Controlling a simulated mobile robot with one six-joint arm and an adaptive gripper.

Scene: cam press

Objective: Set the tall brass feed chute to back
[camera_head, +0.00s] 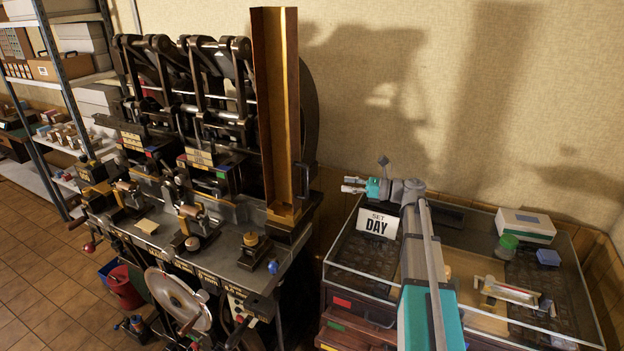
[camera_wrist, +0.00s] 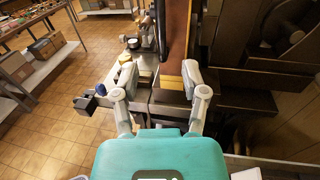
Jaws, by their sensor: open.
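The tall brass feed chute (camera_head: 284,110) stands upright at the right end of the press, a deep open channel with dark brown sides and a brass inside. Its foot rests by the press bed. In the wrist view the chute (camera_wrist: 176,40) rises beyond my fingertips, closer to the right finger. My gripper (camera_head: 352,186) is open and empty, to the right of the chute and apart from it in the head view. In the wrist view my gripper (camera_wrist: 160,82) has its fingers spread wide. Whether the right finger is near touching the chute I cannot tell.
The cam press (camera_head: 215,255) with levers and a handwheel (camera_head: 178,298) fills the left. A glass-topped case (camera_head: 355,262) stands under my arm, with a "SET DAY" card (camera_head: 378,224) and a white box (camera_head: 525,225). Shelving (camera_head: 66,90) is at far left.

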